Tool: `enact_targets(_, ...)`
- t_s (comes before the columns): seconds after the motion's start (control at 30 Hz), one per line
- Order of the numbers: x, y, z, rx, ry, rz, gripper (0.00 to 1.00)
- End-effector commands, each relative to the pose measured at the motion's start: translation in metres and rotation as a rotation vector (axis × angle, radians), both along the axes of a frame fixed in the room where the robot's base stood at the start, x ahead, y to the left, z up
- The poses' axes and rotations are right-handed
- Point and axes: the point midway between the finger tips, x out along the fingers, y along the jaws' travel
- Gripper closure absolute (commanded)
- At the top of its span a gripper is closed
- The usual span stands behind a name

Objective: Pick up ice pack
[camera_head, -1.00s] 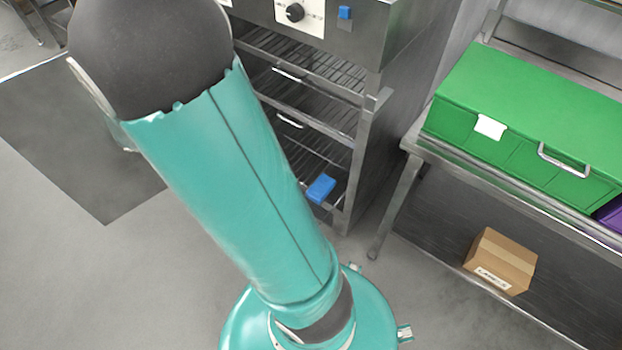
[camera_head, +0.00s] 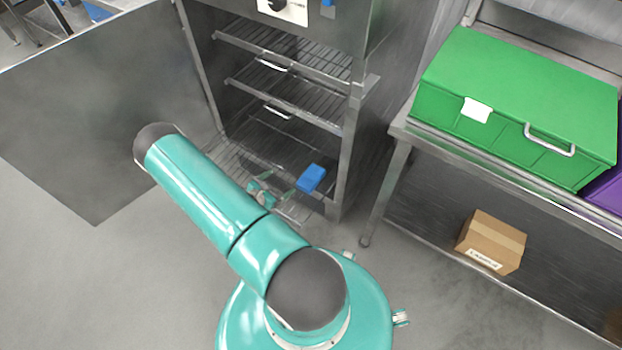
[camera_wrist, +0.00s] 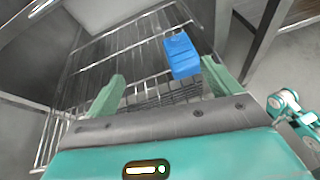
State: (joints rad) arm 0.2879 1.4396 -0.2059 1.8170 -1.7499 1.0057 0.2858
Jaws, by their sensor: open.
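The blue ice pack (camera_head: 311,178) rests on the lowest wire rack of the open metal cabinet, near its front right corner. In the wrist view the ice pack (camera_wrist: 182,55) lies ahead of my gripper (camera_wrist: 165,90), nearer the right finger. My gripper (camera_head: 276,190) is open and empty, with its two green fingers spread. In the head view it is low in front of the cabinet, just left of the ice pack. A gap to the ice pack seems to remain, but its size is hard to tell.
The cabinet door (camera_head: 100,110) stands open at left. Higher wire racks (camera_head: 285,97) are above the lowest one. A cabinet post (camera_head: 346,165) is close right of the ice pack. A green bin (camera_head: 520,95) sits on a steel table, with a cardboard box (camera_head: 491,242) on its lower shelf.

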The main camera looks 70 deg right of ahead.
Motion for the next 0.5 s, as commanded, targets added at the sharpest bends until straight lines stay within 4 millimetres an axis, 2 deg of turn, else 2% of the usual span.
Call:
enact_targets(0.03, -0.014, -0.001, -0.019, 0.009, 0.038, 0.028, 0.11)
enact_targets(0.1, -0.025, -0.001, -0.038, 0.019, 0.074, 0.064, 0.11)
enact_targets(0.2, -0.036, -0.001, -0.055, 0.031, 0.105, 0.098, 0.11)
enact_targets(0.37, -0.043, -0.01, -0.066, 0.037, 0.117, 0.11, 0.11)
enact_targets(0.5, -0.047, -0.033, -0.075, 0.037, 0.116, 0.107, 0.11)
